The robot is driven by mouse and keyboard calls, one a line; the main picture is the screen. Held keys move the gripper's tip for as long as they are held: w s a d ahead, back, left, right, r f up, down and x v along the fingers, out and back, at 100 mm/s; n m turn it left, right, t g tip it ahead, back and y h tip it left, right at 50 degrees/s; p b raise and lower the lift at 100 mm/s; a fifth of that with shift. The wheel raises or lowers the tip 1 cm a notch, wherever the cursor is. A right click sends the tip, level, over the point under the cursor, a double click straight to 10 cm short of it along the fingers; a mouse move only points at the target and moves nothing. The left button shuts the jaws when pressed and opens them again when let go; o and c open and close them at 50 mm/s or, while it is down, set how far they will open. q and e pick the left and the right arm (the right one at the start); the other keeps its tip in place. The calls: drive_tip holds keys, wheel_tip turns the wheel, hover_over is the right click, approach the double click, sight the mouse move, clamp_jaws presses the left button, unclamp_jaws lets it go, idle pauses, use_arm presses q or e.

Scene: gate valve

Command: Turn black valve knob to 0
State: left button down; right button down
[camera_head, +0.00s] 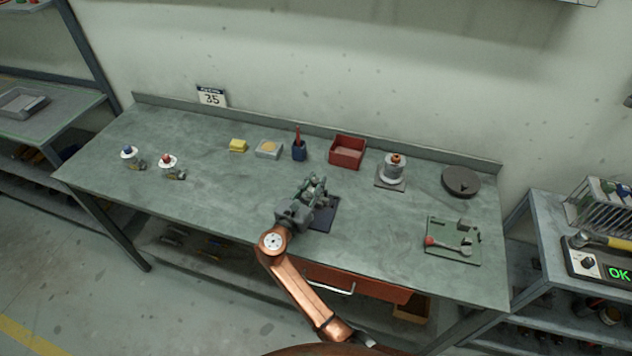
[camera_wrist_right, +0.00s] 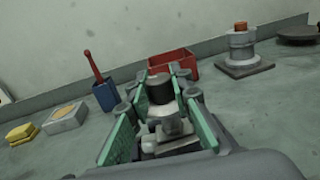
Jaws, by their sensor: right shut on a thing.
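My right gripper (camera_head: 314,188) is over a dark mat (camera_head: 325,218) near the middle of the bench. In the right wrist view, the black knob (camera_wrist_right: 160,89), a short dark cylinder on a pale base, sits between the green finger pads of the gripper (camera_wrist_right: 158,100). The gripper is shut on the knob. Grey metal valve parts (camera_wrist_right: 168,131) show below it between the fingers. In the head view my gripper largely hides the valve and knob. No 0 mark or pointer can be read. My left gripper is not in view.
Behind are a yellow block (camera_head: 238,146), a blue holder (camera_head: 299,152), a red bin (camera_head: 347,151) and a flanged post (camera_head: 393,170). A green fixture (camera_head: 453,253) lies at right.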

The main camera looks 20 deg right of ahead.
drive_tip(key=m+g+h, duration=0.2)
drive_tip(key=shift+a+g, duration=0.1)
drive_tip(key=shift+g, duration=0.2)
drive_tip(key=m+g+h+b, duration=0.2)
drive_tip(key=g, duration=0.1)
drive_tip(key=shift+f+m, duration=0.15)
drive_tip(key=shift+m, duration=0.15)
drive_tip(key=m+g+h+b, duration=0.1)
drive_tip(key=m+g+b, duration=0.1)
drive_tip(key=g+b, duration=0.1)
drive_tip(key=shift+g, duration=0.3)
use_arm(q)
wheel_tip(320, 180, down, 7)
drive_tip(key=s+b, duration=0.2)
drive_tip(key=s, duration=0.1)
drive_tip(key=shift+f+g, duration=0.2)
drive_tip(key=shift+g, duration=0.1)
use_arm(e)
drive_tip(key=shift+m+g+h, duration=0.4)
drive_tip(key=shift+m+g, duration=0.5)
drive_tip(key=shift+g, duration=0.3)
use_arm(q)
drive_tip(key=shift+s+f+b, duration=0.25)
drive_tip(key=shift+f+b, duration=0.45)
drive_tip(key=shift+b, duration=0.25)
use_arm(e)
drive_tip(key=shift+m+g, duration=0.4)
drive_tip(key=shift+g, duration=0.2)
drive_tip(key=c, duration=1.7)
unclamp_jaws()
